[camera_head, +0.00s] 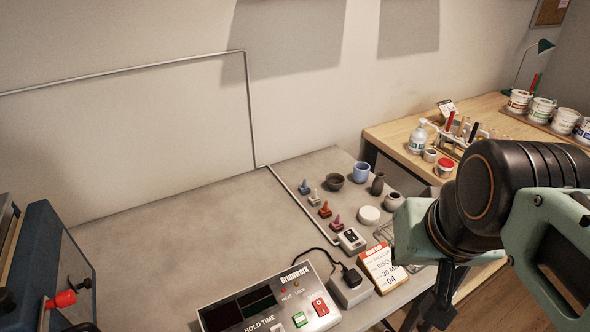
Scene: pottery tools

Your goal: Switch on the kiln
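A grey control box (268,312) marked "Brunnwerk" and "HOLD TIME" sits at the bottom middle of the grey table, cut off by the picture's lower edge. It has dark displays (240,310), a green button (300,319) and a red rocker switch (320,307) on its right part. Whether the switch is on or off is too small to tell.
A plug block (349,288) and an orange-and-white card (382,268) stand right of the box. Small pots (361,172) and coloured tools (325,210) lie behind. A blue machine (50,270) with a red knob is at left. A wooden table (400,135) holds jars. The grey table's middle is clear.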

